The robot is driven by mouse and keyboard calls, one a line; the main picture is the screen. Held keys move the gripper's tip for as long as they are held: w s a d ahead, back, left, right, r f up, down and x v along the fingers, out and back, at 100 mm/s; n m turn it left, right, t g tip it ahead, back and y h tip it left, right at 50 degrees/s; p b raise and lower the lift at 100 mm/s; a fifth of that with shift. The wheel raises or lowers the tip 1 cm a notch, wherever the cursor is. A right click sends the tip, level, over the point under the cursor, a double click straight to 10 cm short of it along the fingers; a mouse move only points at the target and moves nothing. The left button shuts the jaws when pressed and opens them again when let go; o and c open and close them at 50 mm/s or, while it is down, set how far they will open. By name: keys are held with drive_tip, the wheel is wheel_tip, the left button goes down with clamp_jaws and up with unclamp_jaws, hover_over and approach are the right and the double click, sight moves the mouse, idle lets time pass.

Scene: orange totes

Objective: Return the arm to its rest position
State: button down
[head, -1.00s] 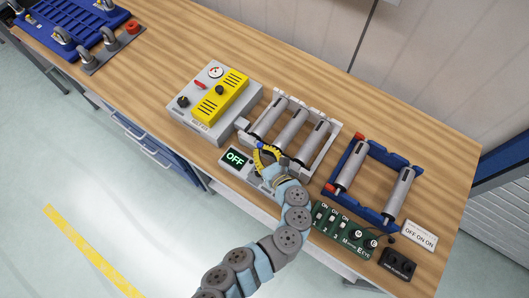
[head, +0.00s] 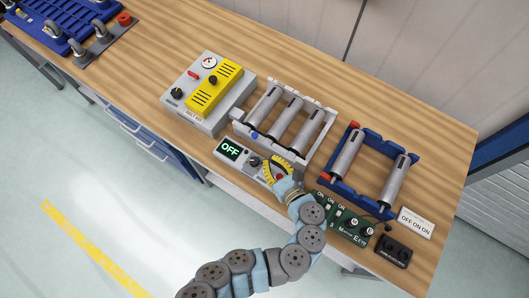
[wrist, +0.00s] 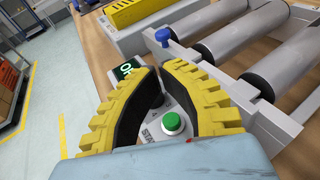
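My gripper (head: 277,168), with ribbed yellow fingers, is over the right part of the grey control box (head: 254,162) at the table's front edge. It also shows in the wrist view (wrist: 158,74), its fingers apart and curved, with nothing held between them. A green button (wrist: 172,123) on the box shows between the fingers, below them. The box's display (head: 230,149) reads OFF. My arm reaches up from the bottom of the head view.
A grey roller frame (head: 318,152) stands just behind my gripper, with a blue roller frame (head: 327,176) to its right. A green switch board (head: 342,220) is close on the right. A grey and yellow test box (head: 207,92) stands at the left.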

drive_tip(key=shift+v, duration=2.05)
